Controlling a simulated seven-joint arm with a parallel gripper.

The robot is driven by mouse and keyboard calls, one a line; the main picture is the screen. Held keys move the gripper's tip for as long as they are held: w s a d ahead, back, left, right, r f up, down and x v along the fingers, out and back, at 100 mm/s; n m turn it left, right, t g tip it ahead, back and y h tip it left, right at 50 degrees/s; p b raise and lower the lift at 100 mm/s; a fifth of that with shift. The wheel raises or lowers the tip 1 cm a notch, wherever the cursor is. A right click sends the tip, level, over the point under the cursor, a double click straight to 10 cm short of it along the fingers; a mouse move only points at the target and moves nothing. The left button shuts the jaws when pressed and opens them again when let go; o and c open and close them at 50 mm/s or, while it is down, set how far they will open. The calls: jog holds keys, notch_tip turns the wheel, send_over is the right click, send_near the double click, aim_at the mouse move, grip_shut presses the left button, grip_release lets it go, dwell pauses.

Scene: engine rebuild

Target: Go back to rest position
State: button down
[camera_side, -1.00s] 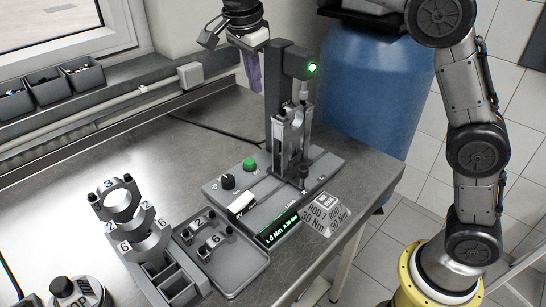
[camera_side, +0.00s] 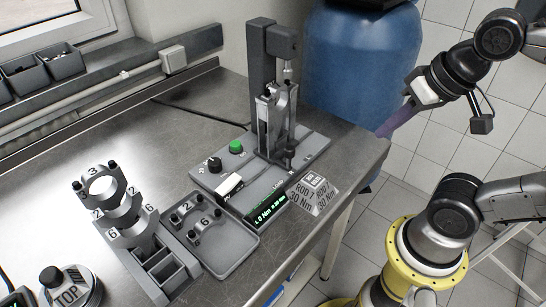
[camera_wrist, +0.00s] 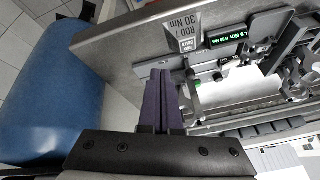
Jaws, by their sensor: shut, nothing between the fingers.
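My gripper (camera_side: 392,126) hangs at the right of the side view, in front of the tiled wall and beside the blue barrel. It is off the bench's right edge and holds nothing. In the wrist view its purple fingers (camera_wrist: 161,75) are together, pointing toward the bench edge. The grey press fixture (camera_side: 262,85) stands on the bench to its left, with a connecting rod (camera_side: 272,110) upright in it.
A blue barrel (camera_side: 350,60) stands behind the bench (camera_side: 185,110). A rack of numbered rods (camera_side: 105,190), a tray with bearing caps (camera_side: 235,255), a ROD 1 sign (camera_side: 312,194) and a TOP knob unit (camera_side: 65,290) are on the bench.

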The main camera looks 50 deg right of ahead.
jog(key=n, duration=0.1)
jog(key=f+n, duration=0.1)
jog(key=n, duration=0.1)
jog(key=f+n, duration=0.1)
jog(key=shift+w+a, duration=0.15)
jog(key=shift+a, duration=0.1)
